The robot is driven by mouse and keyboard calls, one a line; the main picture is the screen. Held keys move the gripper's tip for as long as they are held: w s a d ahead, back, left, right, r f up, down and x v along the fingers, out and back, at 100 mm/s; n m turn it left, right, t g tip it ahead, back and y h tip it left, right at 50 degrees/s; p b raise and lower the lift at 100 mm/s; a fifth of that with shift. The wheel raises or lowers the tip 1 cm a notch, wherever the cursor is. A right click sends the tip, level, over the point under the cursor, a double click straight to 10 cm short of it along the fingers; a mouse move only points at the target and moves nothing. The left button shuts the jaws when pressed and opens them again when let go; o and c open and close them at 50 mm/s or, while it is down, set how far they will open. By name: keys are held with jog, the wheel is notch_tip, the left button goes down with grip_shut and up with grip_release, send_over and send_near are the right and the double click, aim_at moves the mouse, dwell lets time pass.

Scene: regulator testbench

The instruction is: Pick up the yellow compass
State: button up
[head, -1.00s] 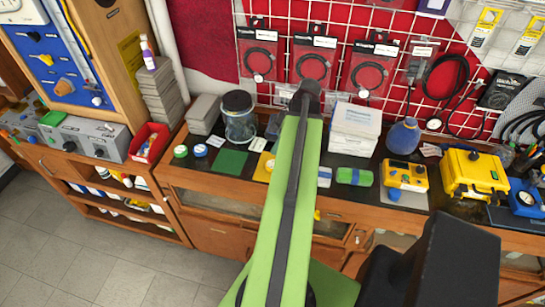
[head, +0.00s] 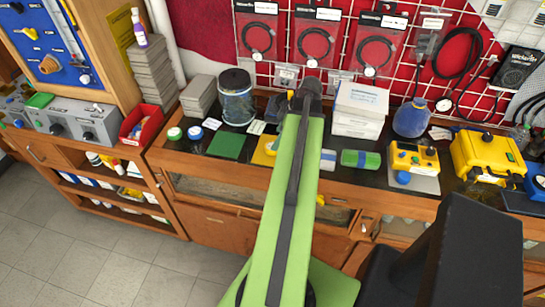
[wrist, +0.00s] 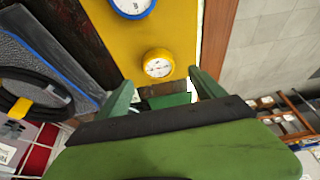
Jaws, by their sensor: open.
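The yellow compass (wrist: 158,63) is round with a white dial. In the wrist view it lies on a yellow mat (wrist: 178,22), just beyond my gripper's fingertips. My gripper (wrist: 160,84) is open, with one green finger on each side of the picture's middle and the compass ahead of the gap, not held. In the head view the yellow mat (head: 264,151) shows in part on the dark bench top. My green arm reaches over the bench and hides its right part; I cannot make out the compass there.
A blue-rimmed dial (wrist: 132,5) lies on the same mat. On the bench stand a glass jar (head: 236,100), a white box stack (head: 360,108), a blue bulb (head: 411,118) and a yellow case (head: 487,158). A green mat (head: 226,146) lies left. Cables hang behind.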

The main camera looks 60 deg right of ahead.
jog(key=shift+w+f, duration=0.15)
jog(key=shift+f, duration=0.1)
jog(key=b+x, duration=0.5)
jog(key=shift+f, duration=0.25)
jog(key=shift+r, duration=0.2)
jog(key=c, duration=1.5)
